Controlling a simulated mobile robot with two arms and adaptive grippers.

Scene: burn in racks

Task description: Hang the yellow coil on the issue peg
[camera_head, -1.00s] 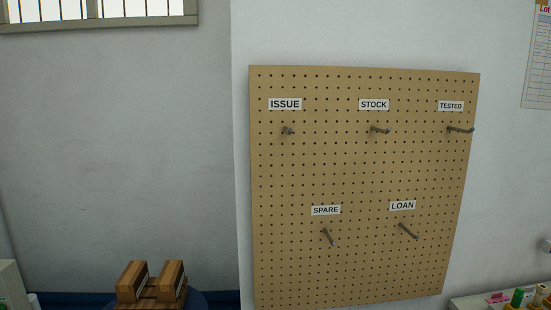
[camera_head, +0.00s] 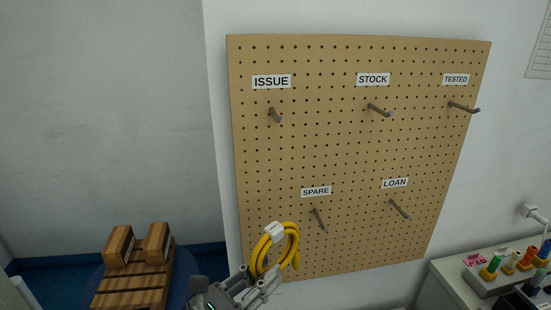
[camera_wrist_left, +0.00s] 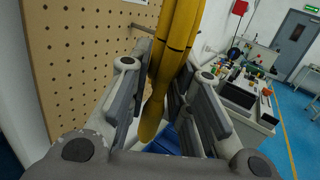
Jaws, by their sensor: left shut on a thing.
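The yellow coil (camera_head: 291,240) is a looped cable with a white tag or band near its top. My left gripper (camera_head: 262,285) is shut on its lower part and holds it upright, in front of the pegboard's lower left. In the left wrist view the coil (camera_wrist_left: 174,60) rises between the two fingers of the gripper (camera_wrist_left: 163,92). The issue peg (camera_head: 275,115) is a bare grey peg under the ISSUE label (camera_head: 271,82) at the upper left of the pegboard (camera_head: 330,145). The coil is well below that peg and apart from it. My right gripper is not in view.
The stock peg (camera_head: 380,111), tested peg (camera_head: 464,107), spare peg (camera_head: 320,220) and loan peg (camera_head: 400,209) are all bare. A wooden rack (camera_head: 133,275) stands at lower left. A bench (camera_head: 450,283) with coloured connectors is at lower right.

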